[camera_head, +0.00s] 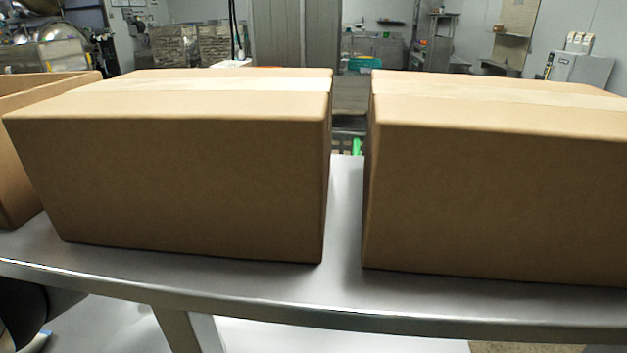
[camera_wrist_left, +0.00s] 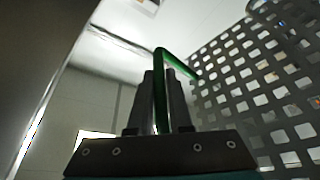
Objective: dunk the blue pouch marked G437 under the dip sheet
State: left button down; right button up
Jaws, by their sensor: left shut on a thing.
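In the left wrist view my left gripper (camera_wrist_left: 159,78) is shut on a green bent bar (camera_wrist_left: 181,63). The bar passes up between the fingers, then bends off to the right towards a grey perforated metal panel (camera_wrist_left: 262,82). I cannot tell whether the bar is joined to the panel, or whether the panel is the dip sheet. The blue pouch marked G437 shows in neither view. My right gripper is not in view.
Two closed cardboard boxes, left (camera_head: 190,180) and right (camera_head: 490,200), stand on a steel table (camera_head: 343,285) with a narrow gap between them. An open carton (camera_head: 14,165) is at far left. A small green thing (camera_head: 357,146) shows through the gap.

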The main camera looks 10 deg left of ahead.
aim_at(336, 138)
pick_arm(q)
jog(key=w+b, duration=0.1)
jog(key=w, duration=0.1)
jog(key=w+b, duration=0.2)
jog(key=w, duration=0.1)
jog(key=w+r+b, duration=0.1)
jog(key=w+b, duration=0.1)
jog(key=w, duration=0.1)
jog(key=shift+w, duration=0.15)
jog(key=shift+w+n+b, duration=0.5)
jog(key=shift+w+b, duration=0.15)
jog(key=shift+b, duration=0.3)
jog(key=shift+w+b, duration=0.35)
jog(key=shift+w+n+t+b, duration=0.3)
jog(key=shift+n+b, duration=0.05)
jog(key=shift+n, duration=0.05)
jog(key=shift+w+y, duration=0.1)
jog(key=shift+y, duration=0.2)
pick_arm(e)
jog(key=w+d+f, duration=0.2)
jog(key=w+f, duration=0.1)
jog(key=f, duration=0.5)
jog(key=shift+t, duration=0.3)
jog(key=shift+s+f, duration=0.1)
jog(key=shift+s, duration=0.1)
